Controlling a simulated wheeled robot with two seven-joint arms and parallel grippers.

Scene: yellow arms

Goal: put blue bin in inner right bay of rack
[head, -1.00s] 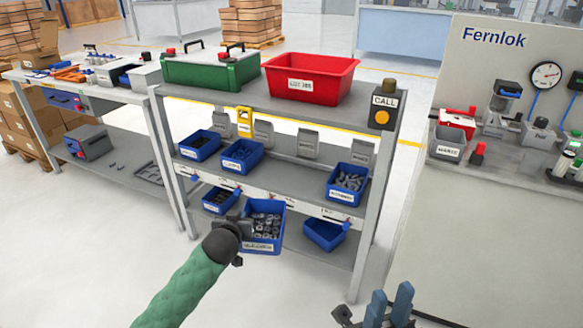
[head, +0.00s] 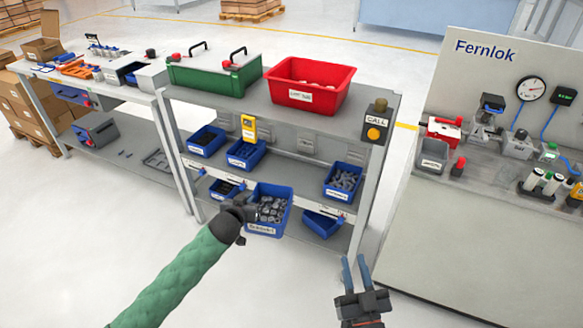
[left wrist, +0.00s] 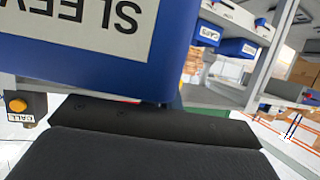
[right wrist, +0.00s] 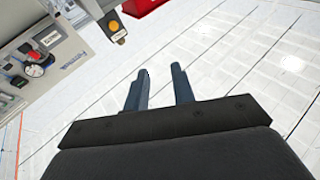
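The blue bin (head: 282,220), full of small grey parts, is at the end of my left arm, in front of the rack (head: 372,215). My left gripper (head: 250,211) is shut on its left side. In the left wrist view the bin (left wrist: 190,50) fills the upper left, with an upside-down label starting "SLEEV"; it hides the fingertips. The rack's middle shelf has blue bins at left and right, with a bare stretch (head: 297,170) between them. My right gripper (head: 356,275) is open and empty, right of the rack; its two fingers show apart in the right wrist view (right wrist: 160,88).
The lower shelf holds a blue bin (head: 226,188) at left and a tilted-looking one (head: 322,224) at right. A red bin (head: 318,100) and green case (head: 222,78) sit on top. A yellow device (head: 248,128) stands on the middle shelf. A workbench (head: 470,240) is at right.

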